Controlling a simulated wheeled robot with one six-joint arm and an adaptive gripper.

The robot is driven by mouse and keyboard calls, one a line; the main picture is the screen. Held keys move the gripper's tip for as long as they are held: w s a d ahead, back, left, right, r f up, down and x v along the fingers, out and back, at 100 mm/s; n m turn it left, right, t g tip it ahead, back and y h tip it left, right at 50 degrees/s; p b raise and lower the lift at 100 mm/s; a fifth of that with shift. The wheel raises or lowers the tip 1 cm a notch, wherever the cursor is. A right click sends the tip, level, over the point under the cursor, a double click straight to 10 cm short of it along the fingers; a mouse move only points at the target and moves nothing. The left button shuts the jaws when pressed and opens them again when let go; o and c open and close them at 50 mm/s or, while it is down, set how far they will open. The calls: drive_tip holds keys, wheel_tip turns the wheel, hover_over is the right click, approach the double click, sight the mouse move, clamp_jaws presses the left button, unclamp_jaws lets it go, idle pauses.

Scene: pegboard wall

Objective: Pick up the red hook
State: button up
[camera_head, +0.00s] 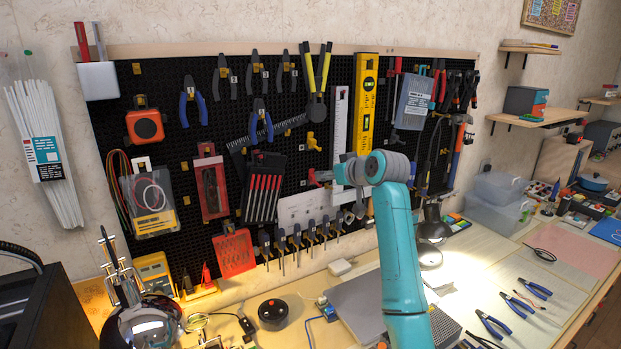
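A small red piece (314,178), which looks like the red hook, sits on the black pegboard (290,140) near its middle, left of my arm's wrist. It is too small to make out its exact shape. My teal arm rises in front of the board, and its grey wrist is close to the red piece in the picture. My gripper (358,207) seems to be the small grey part below the wrist, partly hidden by the arm. I cannot see its fingers clearly or anything held in it. It looks apart from the red piece.
Yellow hooks (312,142), a steel ruler (339,130), a yellow level (364,105) and a set of red files (264,186) hang around the red piece. Screwdrivers (297,238) hang below. A grey box (358,305) and a black round item (273,313) stand on the bench.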

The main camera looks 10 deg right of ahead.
sight(313, 176)
drive_tip(key=shift+a+x, duration=0.15)
drive_tip(key=shift+x, duration=1.6)
drive_tip(key=shift+a+x, duration=0.2)
drive_tip(key=shift+x, duration=1.55)
drive_tip(key=shift+s, duration=0.1)
clamp_jaws()
